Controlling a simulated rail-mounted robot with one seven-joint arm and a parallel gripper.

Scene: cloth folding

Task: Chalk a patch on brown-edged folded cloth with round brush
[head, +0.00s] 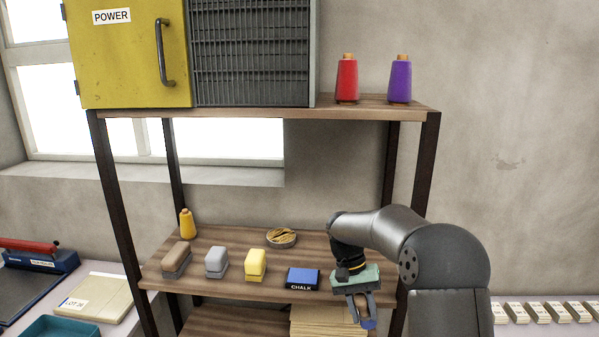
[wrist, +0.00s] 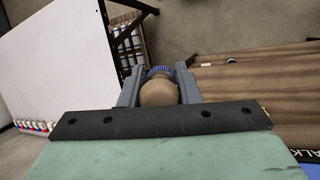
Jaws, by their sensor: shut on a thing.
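My gripper (head: 361,312) hangs at the right front of the shelf unit, pointing down, to the right of the chalk box. In the wrist view my gripper (wrist: 158,85) is shut on the round brush (wrist: 158,94), which has a rounded tan handle and blue bristles at its far end. The blue chalk box (head: 303,277), labelled CHALK, sits on the middle shelf; its corner shows at the lower right of the wrist view (wrist: 312,168). A cream folded piece (head: 95,298) marked LOT lies on the left table; I cannot tell whether its edge is brown.
Brown (head: 176,258), grey (head: 216,262) and yellow (head: 255,264) blocks, a round dish (head: 281,238) and a yellow bottle (head: 187,223) share the middle shelf. Cream folded sheets (head: 325,320) lie below. A dark shelf post (head: 424,165) rises near my arm.

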